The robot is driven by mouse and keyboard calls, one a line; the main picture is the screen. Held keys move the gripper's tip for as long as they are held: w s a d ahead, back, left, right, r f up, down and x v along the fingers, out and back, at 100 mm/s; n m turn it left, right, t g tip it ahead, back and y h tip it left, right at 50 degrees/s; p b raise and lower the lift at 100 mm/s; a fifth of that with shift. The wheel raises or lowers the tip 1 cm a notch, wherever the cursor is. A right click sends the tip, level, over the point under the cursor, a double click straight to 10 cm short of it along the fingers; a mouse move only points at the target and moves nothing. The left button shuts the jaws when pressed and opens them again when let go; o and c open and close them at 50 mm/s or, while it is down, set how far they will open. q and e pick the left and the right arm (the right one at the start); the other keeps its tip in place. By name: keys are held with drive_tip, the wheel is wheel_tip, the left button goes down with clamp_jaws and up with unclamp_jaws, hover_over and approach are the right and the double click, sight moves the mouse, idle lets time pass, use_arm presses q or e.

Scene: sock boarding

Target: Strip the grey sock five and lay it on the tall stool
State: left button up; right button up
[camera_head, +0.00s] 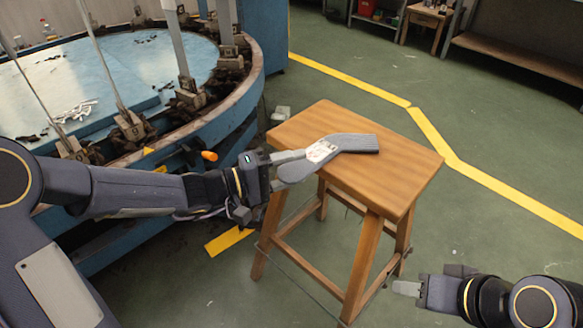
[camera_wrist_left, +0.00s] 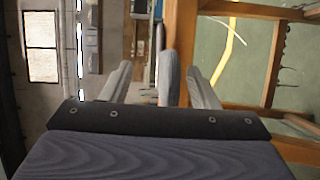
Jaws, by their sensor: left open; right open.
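A grey sock (camera_head: 352,142) with a white patch lies on the tall wooden stool (camera_head: 400,172), bent, its near-left end reaching past the seat's left edge. My left gripper (camera_head: 290,160) is at that end, beside the stool's edge. In the left wrist view its fingers (camera_wrist_left: 160,88) are spread, with a strip of the grey sock (camera_wrist_left: 168,72) between them; I cannot tell whether either finger touches it. My right gripper (camera_head: 404,288) is low at the right, apart from the stool, and shows no object. No number is readable on the sock.
A round blue carousel (camera_head: 150,60) with upright metal boards on blocks stands left of the stool, close to my left arm. Dark scraps lie on it. The green floor right of the stool is clear, crossed by a yellow line (camera_head: 430,130). Benches stand at the back.

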use_arm(q)
drive_tip(key=shift+f, duration=0.15)
drive_tip(key=shift+f+b, duration=0.45)
drive_tip(key=shift+b, duration=0.35)
drive_tip(key=v, duration=0.8)
idle(0.4)
idle(0.8)
drive_tip(key=s+a+m+g+y, duration=0.2)
drive_tip(key=s+m+g+y, duration=0.25)
drive_tip(key=s, duration=0.85)
drive_tip(key=s+a+f+n+t+y, duration=0.2)
drive_tip(key=s+a+f+t+y, duration=0.25)
drive_tip(key=s+a+y, duration=0.45)
wheel_tip(320, 180, up, 33)
drive_tip(key=a+g+p, duration=0.1)
drive_tip(key=p, duration=3.2)
drive_tip(key=shift+w+a+h, duration=0.3)
drive_tip(key=shift+w+h, duration=0.05)
drive_tip(key=shift+w, duration=0.05)
